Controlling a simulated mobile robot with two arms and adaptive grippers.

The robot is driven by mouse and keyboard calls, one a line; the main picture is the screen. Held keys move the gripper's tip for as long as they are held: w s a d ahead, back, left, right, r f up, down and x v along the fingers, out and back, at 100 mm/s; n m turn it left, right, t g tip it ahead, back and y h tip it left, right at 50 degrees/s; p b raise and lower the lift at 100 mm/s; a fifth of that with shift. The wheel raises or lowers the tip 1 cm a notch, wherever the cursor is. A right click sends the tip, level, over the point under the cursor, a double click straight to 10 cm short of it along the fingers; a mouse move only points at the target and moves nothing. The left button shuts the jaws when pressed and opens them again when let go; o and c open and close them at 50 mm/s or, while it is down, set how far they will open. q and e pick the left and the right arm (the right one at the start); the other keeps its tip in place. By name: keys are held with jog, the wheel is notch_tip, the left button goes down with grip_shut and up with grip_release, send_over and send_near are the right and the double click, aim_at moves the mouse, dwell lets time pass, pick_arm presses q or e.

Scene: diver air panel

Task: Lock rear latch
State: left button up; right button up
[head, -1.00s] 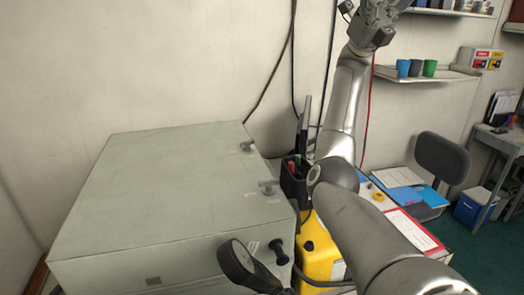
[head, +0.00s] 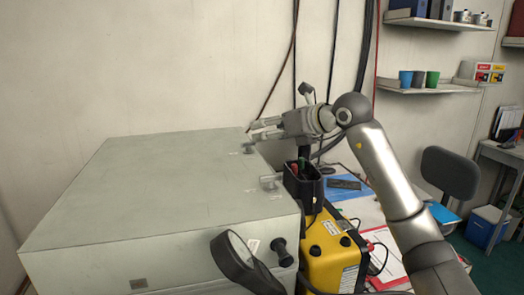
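The grey-green box (head: 150,185) has two small metal latches along the right edge of its lid. The rear latch (head: 248,149) is near the back right corner. The front latch (head: 269,182) is nearer to me. My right gripper (head: 254,131) reaches in from the right, with its fingers pointing left just above and behind the rear latch. A gap shows between the fingers and they look open, with nothing seen between them. Contact with the latch cannot be made out. My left gripper is not in view.
A black holder with pens (head: 303,185) and a yellow case (head: 333,250) stand right of the box. A black knob (head: 281,252) and a black round-headed object (head: 240,262) are at its front. The wall is close behind. The lid top is clear.

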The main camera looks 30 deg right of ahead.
aim_at(249, 142)
jog(key=shift+h, duration=0.8)
jog(key=p+x, duration=0.1)
jog(key=x, duration=0.2)
jog(key=f+p+x, duration=0.1)
jog(key=x, duration=0.3)
jog(key=d+p+x, duration=0.1)
jog(key=x, duration=0.2)
jog(key=shift+f, duration=0.3)
jog(key=shift+w+f, duration=0.25)
jog(key=shift+w, duration=0.1)
